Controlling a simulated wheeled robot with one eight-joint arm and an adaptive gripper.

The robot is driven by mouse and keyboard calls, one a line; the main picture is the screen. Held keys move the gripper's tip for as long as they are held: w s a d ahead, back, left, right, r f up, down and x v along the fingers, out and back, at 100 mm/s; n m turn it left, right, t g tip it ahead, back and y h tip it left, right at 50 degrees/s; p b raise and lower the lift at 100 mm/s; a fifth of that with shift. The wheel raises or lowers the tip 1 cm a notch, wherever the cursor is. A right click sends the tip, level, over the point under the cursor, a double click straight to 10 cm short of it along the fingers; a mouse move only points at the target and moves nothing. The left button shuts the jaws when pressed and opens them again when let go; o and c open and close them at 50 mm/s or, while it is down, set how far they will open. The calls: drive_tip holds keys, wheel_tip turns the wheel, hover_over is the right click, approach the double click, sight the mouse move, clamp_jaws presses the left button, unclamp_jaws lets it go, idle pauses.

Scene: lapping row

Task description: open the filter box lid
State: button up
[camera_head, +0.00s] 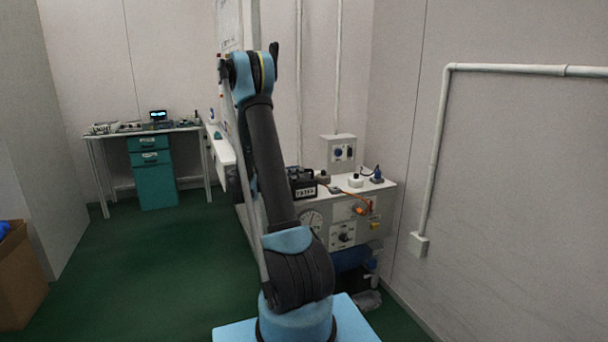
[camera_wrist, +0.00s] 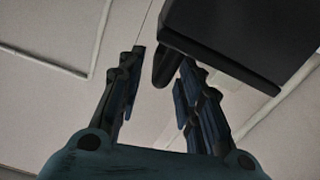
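In the wrist view a dark box-like body (camera_wrist: 245,40) fills the upper right, with a straight lower edge. A dark curved piece like a handle (camera_wrist: 162,66) hangs at its left end. My gripper (camera_wrist: 161,62) has its fingers apart, one on each side of this piece as seen in the picture; I cannot tell whether they touch it. In the head view a black box with a white label (camera_head: 303,184) sits at the left end of the bench, partly behind my arm. I cannot tell whether it is the same body.
The bench (camera_head: 385,186) carries small fittings, and its front has a dial (camera_head: 311,221) and a knob. A grey switch box (camera_head: 339,151) is on the wall behind. A desk with teal drawers (camera_head: 152,172) stands far left, a cardboard box (camera_head: 18,280) nearer. Green floor (camera_head: 150,265) is clear.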

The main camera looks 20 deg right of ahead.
sight(309, 171)
drive_tip(key=shift+d, duration=2.35)
clamp_jaws()
